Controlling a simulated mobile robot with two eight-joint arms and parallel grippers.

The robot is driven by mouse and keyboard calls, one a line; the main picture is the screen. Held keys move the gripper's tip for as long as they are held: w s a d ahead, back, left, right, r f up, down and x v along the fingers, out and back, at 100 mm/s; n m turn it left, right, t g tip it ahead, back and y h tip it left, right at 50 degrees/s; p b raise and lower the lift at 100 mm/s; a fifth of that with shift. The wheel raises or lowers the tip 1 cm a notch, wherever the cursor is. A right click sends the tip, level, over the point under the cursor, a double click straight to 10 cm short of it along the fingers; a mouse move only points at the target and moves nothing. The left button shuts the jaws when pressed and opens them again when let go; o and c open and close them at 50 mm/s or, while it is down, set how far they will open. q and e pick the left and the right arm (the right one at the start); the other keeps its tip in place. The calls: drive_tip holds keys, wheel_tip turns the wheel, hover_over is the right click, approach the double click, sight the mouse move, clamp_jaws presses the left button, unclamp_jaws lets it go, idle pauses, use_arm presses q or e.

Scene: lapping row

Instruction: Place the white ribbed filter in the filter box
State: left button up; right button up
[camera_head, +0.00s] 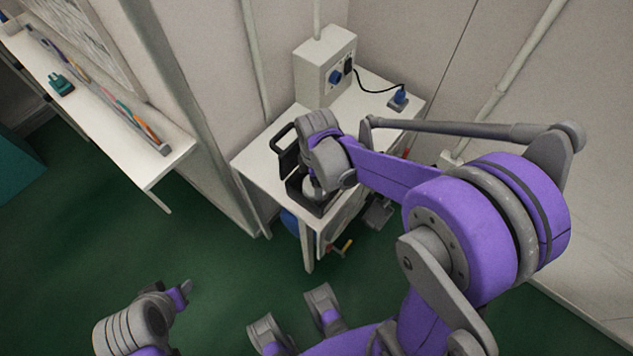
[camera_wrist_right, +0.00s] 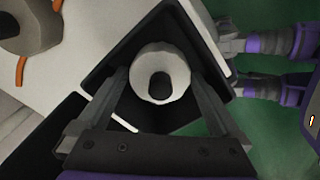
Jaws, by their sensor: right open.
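The white filter (camera_wrist_right: 155,59) is a pale round piece with a dark central hole. In the right wrist view it sits inside the black open-topped box (camera_wrist_right: 215,62). My right gripper (camera_wrist_right: 160,80) is open, with one finger on each side of the filter; contact cannot be told. In the head view the black box (camera_head: 294,167) stands on the small white table, and my right wrist covers much of it and the filter. My left gripper (camera_head: 184,291) is low at the lower left, away from the table; its opening is unclear.
The small white table (camera_head: 257,168) carries a grey control box (camera_head: 322,72) and a blue plug (camera_head: 400,96) on a black cable. A white shelf (camera_head: 110,125) with tools is at left. A grey-beige round part (camera_wrist_right: 30,30) lies near the box. Green floor is open between.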

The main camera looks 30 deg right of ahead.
wheel_tip(320, 180, up, 10)
drive_tip(key=shift+p, duration=0.9)
drive_tip(key=shift+s+r, duration=0.15)
drive_tip(key=shift+r, duration=0.35)
drive_tip(key=s+a+f+m+t, duration=0.1)
drive_tip(key=s+a+m+t, duration=0.2)
drive_tip(key=s+m, duration=0.8)
drive_tip(key=m+t, duration=0.2)
drive_tip(key=shift+a+f+m, duration=0.15)
drive_tip(key=shift+f+m, duration=0.1)
drive_tip(key=shift+m, duration=0.05)
